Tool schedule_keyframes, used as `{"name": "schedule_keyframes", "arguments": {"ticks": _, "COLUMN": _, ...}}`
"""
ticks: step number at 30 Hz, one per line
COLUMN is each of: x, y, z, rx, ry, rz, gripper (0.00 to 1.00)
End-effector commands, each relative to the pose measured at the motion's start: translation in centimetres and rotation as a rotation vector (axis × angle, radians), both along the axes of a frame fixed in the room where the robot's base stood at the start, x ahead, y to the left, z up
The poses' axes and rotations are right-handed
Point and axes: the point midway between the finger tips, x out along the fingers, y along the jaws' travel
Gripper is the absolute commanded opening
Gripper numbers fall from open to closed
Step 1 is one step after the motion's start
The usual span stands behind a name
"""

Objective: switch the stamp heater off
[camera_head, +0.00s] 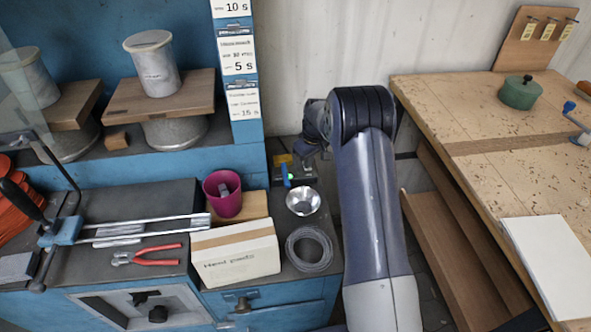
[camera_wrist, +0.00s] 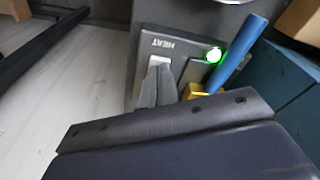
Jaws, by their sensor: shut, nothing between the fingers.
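The stamp heater is a dark grey box (camera_wrist: 185,42) marked HEAT in the wrist view. Its round lamp (camera_wrist: 214,54) glows green. A pale switch piece (camera_wrist: 158,61) sits below the lettering. My gripper (camera_wrist: 160,75) is shut and empty, its fingertips right at this switch; I cannot tell if they touch it. The fingers hide the switch's lower part, so its position is unclear. In the head view the heater (camera_head: 304,179) is partly visible beside the bowl, with my gripper (camera_head: 303,152) over its back.
A blue handle (camera_wrist: 238,55) stands close to the lamp, with a yellow part (camera_wrist: 195,91) near my fingers. A metal bowl (camera_head: 303,201), magenta cup (camera_head: 223,196), wire coil (camera_head: 309,249) and cardboard box (camera_head: 236,262) crowd the bench nearby. A wooden table (camera_head: 475,120) stands at right.

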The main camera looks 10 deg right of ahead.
Motion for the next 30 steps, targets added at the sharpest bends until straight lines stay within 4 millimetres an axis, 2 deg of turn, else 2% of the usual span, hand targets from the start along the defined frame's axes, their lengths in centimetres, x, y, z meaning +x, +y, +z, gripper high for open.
{"name": "schedule_keyframes", "arguments": {"ticks": 8, "x": 0.0, "y": 0.0, "z": -0.5, "rx": 0.000, "ry": 0.000, "rz": 0.000, "gripper": 0.00}}
{"name": "schedule_keyframes", "arguments": {"ticks": 13, "x": 0.0, "y": 0.0, "z": -0.2, "rx": 0.000, "ry": 0.000, "rz": 0.000, "gripper": 0.00}}
{"name": "schedule_keyframes", "arguments": {"ticks": 30, "x": 0.0, "y": 0.0, "z": 4.3, "rx": 0.000, "ry": -0.001, "rz": 0.000, "gripper": 0.00}}
